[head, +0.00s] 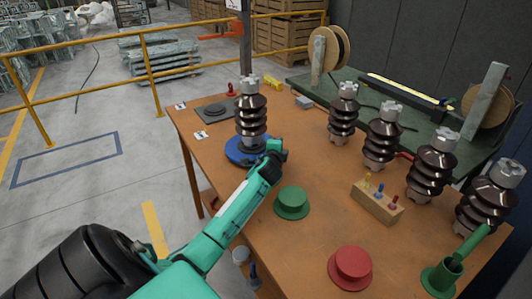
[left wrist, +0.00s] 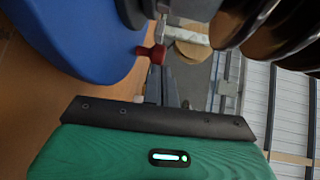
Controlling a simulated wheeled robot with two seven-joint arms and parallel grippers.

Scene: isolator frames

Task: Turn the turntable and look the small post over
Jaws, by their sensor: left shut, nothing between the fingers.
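The turntable is a blue disc (head: 236,151) on the far left part of the brown table. The small post, a dark brown ribbed isolator with a grey metal top (head: 250,115), stands upright on it. My left gripper (head: 274,152) is shut and empty at the right edge of the disc; whether it touches is unclear. In the left wrist view the blue disc (left wrist: 75,35) fills the upper left, and brown ribs of the post (left wrist: 265,30) show at upper right. The lower part of the disc is partly hidden by my gripper. My right gripper is out of view.
Several similar isolators (head: 382,138) stand along the right side. A wooden block with coloured pegs (head: 377,204), a green flanged cap (head: 292,201), a red one (head: 351,267) and a green cup (head: 440,279) stand nearer. A grey plate (head: 212,111) lies beyond the turntable.

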